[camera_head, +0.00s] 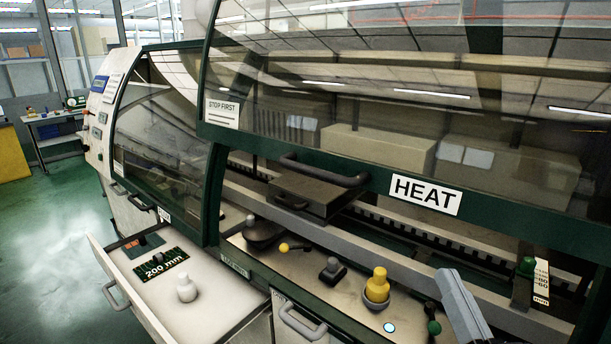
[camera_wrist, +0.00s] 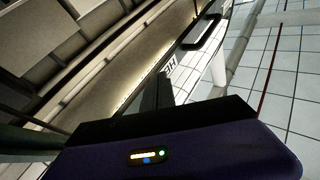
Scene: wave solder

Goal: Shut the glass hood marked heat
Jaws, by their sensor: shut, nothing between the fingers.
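The glass hood marked heat (camera_head: 424,195) has a dark green frame and stands raised. Its lower rail is above the machine deck, with an open gap under it. Its dark bar handle (camera_head: 322,172) is on the lower rail, left of the label. In the wrist view the hood's handle (camera_wrist: 203,36) shows at the upper middle, with part of the label near my fingers. My gripper (camera_wrist: 166,86) is shut and empty, and the handle is beyond its fingertips. I cannot tell whether the fingers touch the rail.
A second glass hood (camera_head: 160,135) to the left is down. An open drawer (camera_head: 208,312) juts out at lower left, holding a green board and a white bottle. A yellow bottle (camera_head: 378,285) and several small items stand on the deck ledge. Green floor is clear at far left.

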